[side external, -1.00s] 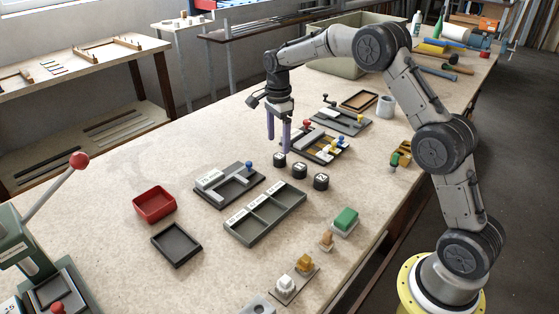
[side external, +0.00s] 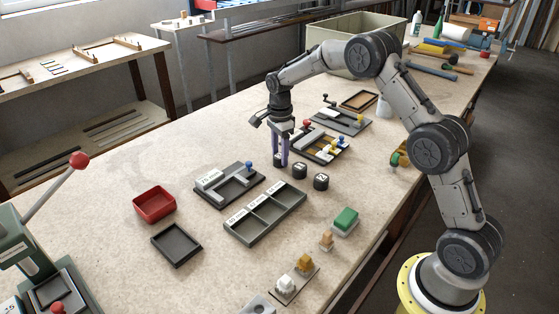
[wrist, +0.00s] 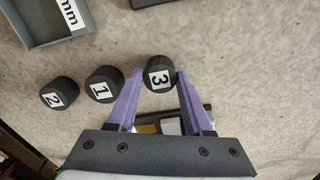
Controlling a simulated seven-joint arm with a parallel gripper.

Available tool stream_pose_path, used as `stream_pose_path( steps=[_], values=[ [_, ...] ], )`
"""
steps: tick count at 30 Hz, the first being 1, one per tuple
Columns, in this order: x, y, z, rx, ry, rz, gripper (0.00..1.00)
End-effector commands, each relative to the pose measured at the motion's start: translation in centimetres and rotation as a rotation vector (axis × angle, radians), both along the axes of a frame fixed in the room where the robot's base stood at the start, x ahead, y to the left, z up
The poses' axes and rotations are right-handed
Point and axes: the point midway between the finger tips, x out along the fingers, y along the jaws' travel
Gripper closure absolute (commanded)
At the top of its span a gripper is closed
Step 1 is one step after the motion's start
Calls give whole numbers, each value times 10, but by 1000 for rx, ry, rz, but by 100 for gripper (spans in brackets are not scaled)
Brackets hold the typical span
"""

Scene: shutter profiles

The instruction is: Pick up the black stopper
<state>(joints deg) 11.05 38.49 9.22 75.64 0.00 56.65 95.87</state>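Three short black stoppers with white number labels stand in a row on the bench. In the wrist view, the one marked 3 (wrist: 160,73) is between the two purple fingertips of my gripper (wrist: 160,78). The right fingertip is close against it or touching; a slim gap seems to show at the left. The stoppers marked 1 (wrist: 104,86) and 2 (wrist: 60,93) stand to the left, outside the fingers. In the side view, my gripper (side external: 281,163) reaches down at the left end of the row, its fingers largely hiding that stopper. My gripper looks open around it.
A grey tray with labelled compartments (side external: 247,239) lies just in front of the row. A grey fixture (side external: 224,198) stands to the left, and a fixture with coloured knobs (side external: 343,156) stands behind. A red bin (side external: 154,219) is farther left.

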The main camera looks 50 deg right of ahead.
Motion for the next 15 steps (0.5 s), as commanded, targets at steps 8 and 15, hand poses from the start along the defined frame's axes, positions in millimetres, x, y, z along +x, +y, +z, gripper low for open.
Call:
stream_pose_path(
  steps=[8,15],
  values=[
    [0,0,0,0,0,0,100],
    [0,0,1,0,-1,0,100]
  ],
)
